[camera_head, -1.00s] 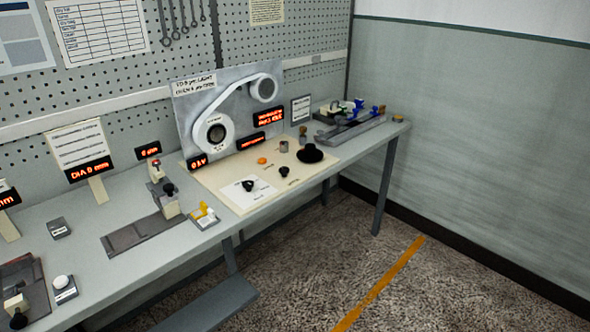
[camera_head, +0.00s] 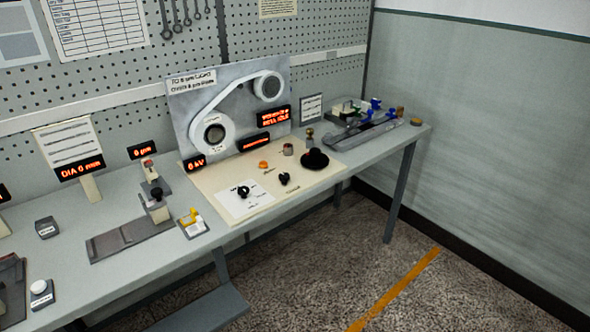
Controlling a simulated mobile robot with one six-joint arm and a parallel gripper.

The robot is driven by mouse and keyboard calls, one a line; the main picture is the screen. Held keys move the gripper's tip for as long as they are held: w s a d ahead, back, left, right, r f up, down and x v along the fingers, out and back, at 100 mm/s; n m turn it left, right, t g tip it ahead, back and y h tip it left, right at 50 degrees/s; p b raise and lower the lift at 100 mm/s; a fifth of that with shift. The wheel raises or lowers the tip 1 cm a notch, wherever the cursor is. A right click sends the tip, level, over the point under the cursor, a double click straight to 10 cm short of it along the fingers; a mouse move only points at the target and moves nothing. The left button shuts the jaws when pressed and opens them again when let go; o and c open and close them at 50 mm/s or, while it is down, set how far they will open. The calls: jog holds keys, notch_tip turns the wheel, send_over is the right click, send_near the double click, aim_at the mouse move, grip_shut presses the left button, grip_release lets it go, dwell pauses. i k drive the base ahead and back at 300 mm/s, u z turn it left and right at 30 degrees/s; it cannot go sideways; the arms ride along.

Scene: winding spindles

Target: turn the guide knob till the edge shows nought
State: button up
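A cream control board (camera_head: 225,180) lies on the bench in front of an upright grey panel (camera_head: 185,125) with a white tape path and two reels. On the board are a black knob (camera_head: 243,191) on a white card, a second black knob (camera_head: 284,178), and a large round black knob (camera_head: 314,158). Their labels are too small to read, so I cannot tell which is the guide knob. Lit red displays on the panel include "0 kV" (camera_head: 195,163), a two-line one (camera_head: 275,117) and a narrow one (camera_head: 255,143); I cannot read an edge value. My gripper is not in view.
An orange button (camera_head: 263,165) sits near the knobs. Left on the bench stand a "DIA 0 mm" display (camera_head: 80,168), a slide fixture (camera_head: 130,237) and a yellow-handled switch (camera_head: 192,222). A blue-knobbed fixture (camera_head: 365,128) stands at the right. The floor in front is open.

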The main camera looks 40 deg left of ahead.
aim_at(283, 177)
jog(key=u, duration=0.05)
jog(key=i, duration=1.05)
jog(key=z, duration=0.25)
jog(key=k, duration=0.2)
jog(key=u, duration=3.65)
